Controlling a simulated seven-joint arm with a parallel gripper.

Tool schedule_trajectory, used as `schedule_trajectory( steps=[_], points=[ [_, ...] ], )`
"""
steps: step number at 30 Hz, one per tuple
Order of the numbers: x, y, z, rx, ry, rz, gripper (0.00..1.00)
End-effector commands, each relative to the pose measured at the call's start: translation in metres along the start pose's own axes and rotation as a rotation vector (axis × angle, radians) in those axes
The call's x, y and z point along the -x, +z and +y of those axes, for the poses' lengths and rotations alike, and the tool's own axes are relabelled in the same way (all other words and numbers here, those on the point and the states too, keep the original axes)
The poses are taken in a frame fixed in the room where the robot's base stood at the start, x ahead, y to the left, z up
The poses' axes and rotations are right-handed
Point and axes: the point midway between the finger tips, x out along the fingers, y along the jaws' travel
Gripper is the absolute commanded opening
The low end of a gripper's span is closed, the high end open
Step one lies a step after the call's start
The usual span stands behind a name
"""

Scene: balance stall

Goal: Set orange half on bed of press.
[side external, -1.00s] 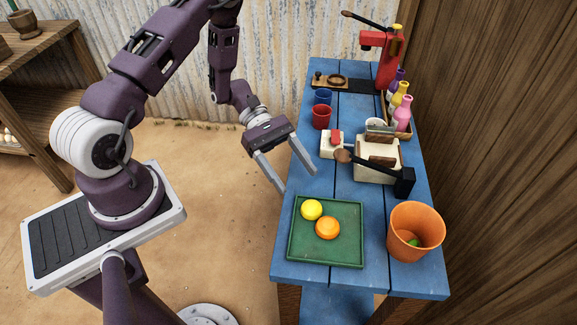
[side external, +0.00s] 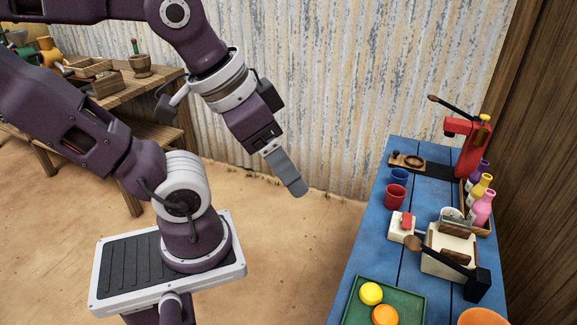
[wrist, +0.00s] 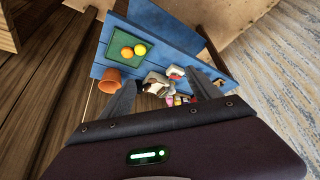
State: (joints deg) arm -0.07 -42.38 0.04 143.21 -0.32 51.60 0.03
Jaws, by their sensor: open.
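A round orange piece (side external: 385,315) lies beside a yellow one (side external: 371,294) on a green tray (side external: 406,298) at the near end of the blue table. The wrist view shows the orange piece (wrist: 127,52), the yellow piece (wrist: 140,49) and the tray (wrist: 115,63). A cream device (side external: 446,265) with a black, wood-knobbed lever stands mid-table. A red lever machine (side external: 462,148) stands at the far end. I cannot tell for certain which is the press. My gripper (side external: 295,188) is open and empty, high to the left of the table. Both fingers show in the wrist view (wrist: 161,69).
An orange bucket (side external: 483,317) stands right of the tray. Red (side external: 395,197) and blue (side external: 399,175) cups stand along the left edge. Several bottles (side external: 481,206) line the right side by the wooden wall. Open ground lies between my base and the table.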

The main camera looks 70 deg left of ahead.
Motion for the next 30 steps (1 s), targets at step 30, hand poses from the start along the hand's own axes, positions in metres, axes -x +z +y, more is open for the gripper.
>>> schedule_trajectory(
  steps=[30],
  points=[
    [-0.249, -0.047, 0.097, 1.406, -0.027, -0.606, 0.71]
  ],
)
